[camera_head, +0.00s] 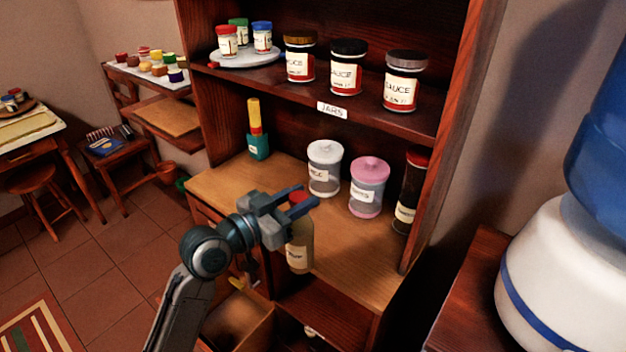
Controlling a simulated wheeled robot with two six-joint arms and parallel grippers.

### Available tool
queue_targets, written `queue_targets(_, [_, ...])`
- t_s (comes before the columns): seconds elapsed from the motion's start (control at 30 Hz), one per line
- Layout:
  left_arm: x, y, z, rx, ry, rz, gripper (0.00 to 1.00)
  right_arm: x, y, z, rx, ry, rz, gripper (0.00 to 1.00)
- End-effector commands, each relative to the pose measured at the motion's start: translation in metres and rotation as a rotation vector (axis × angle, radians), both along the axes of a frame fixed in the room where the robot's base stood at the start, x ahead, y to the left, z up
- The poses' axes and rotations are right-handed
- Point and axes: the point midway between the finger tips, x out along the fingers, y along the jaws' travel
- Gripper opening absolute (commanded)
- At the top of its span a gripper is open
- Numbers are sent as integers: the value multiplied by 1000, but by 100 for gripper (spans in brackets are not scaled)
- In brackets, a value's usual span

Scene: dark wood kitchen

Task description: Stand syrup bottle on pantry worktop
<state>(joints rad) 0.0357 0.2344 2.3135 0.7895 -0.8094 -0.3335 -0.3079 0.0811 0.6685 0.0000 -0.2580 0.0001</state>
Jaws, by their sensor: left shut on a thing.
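My left gripper (300,203) is shut on a pale bottle with a red cap and a label, which I take as the syrup bottle (299,252). The fingers hide part of its upper end. The bottle is about upright at the front of the pantry worktop (345,248). I cannot tell whether its base touches the wood or hangs just above it. My right gripper is not in view.
On the worktop stand a white-lidded jar (324,168), a pink-lidded jar (368,188), a dark bottle (409,195) at the right wall and a green-based bottle (257,140). Sauce jars (346,70) line the shelf above. An open drawer (240,322) lies below.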

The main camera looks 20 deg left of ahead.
Motion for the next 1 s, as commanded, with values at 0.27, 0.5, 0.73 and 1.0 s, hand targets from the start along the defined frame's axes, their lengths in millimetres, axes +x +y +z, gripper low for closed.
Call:
queue_targets(0.27, [65,4,-1,-3,-2,1,0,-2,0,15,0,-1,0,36])
queue_targets(0.5, [115,7,-7,-2,-2,0,0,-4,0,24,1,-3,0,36])
queue_targets(0.73, [130,7,-14,-3,-1,0,0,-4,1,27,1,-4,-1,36])
queue_targets(1.0, [129,7,-45,-2,-1,1,0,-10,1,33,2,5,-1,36])
